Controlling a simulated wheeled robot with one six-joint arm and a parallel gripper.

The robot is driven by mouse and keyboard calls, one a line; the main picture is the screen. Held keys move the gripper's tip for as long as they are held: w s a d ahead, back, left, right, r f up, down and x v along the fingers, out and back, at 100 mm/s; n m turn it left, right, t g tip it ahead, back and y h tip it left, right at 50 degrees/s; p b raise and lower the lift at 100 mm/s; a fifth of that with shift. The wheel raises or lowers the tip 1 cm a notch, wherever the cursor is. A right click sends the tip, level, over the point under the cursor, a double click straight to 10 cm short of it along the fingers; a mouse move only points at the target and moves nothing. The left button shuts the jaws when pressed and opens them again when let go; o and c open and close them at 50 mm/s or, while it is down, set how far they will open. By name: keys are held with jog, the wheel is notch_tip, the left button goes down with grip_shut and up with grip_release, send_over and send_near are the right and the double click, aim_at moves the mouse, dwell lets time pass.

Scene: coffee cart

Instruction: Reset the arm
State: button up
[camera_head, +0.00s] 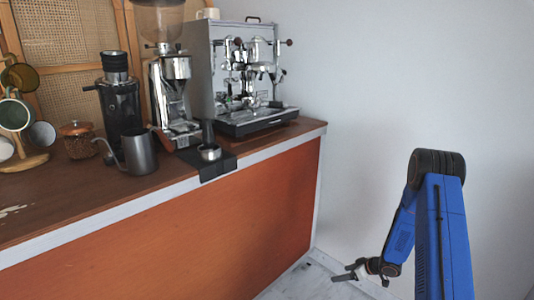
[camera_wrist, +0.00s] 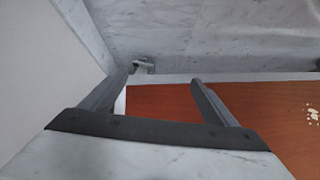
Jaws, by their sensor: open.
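My blue arm (camera_head: 442,235) stands at the right in the head view, bent downward at its dark joint. My gripper (camera_head: 350,273) hangs low near the floor, to the right of the counter's end. In the wrist view my gripper (camera_wrist: 163,88) is open, its two grey fingers spread apart with nothing between them. It is apart from the counter and holds nothing.
A wooden-topped counter (camera_head: 95,203) with an orange front fills the left. On it stand an espresso machine (camera_head: 215,75), a grinder (camera_head: 178,100), a grey pitcher (camera_head: 139,153), a black grinder (camera_head: 120,105) and a mug rack (camera_head: 25,163). A white wall (camera_head: 400,70) lies behind my arm.

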jog(key=w+d+r+m+t+h, duration=0.1)
jog(key=d+r+h, duration=0.15)
jog(key=r, duration=0.85)
jog(key=w+d+r+m+t+h, duration=0.1)
jog(key=d+r+h, duration=0.15)
jog(key=r, duration=0.85)
jog(key=s+r+m+h, duration=0.1)
jog(key=s+r+h, duration=0.1)
jog(key=s+r, duration=0.5)
jog(key=s+r+m+h, duration=0.2)
jog(key=s+r, duration=0.1)
jog(key=r, duration=0.8)
jog(key=s+a+r+m+g, duration=0.15)
jog(key=s+r, duration=0.25)
jog(key=s, duration=0.4)
jog(key=s+a+r+t, duration=0.15)
jog(key=s+r, duration=0.25)
jog(key=s, duration=0.4)
jog(key=s+a+g, duration=0.1)
jog(key=s+a, duration=0.2)
jog(key=s, duration=0.4)
jog(key=s+a+r+y, duration=0.1)
jog(key=s+a, duration=0.2)
jog(key=s, duration=0.4)
jog(key=s+a+m+g+y, duration=0.1)
jog(key=s+a, duration=0.1)
jog(key=s, duration=0.6)
jog(key=shift+a+r+g, duration=0.3)
jog(key=shift+a+r, duration=0.05)
jog(key=shift+a, duration=0.05)
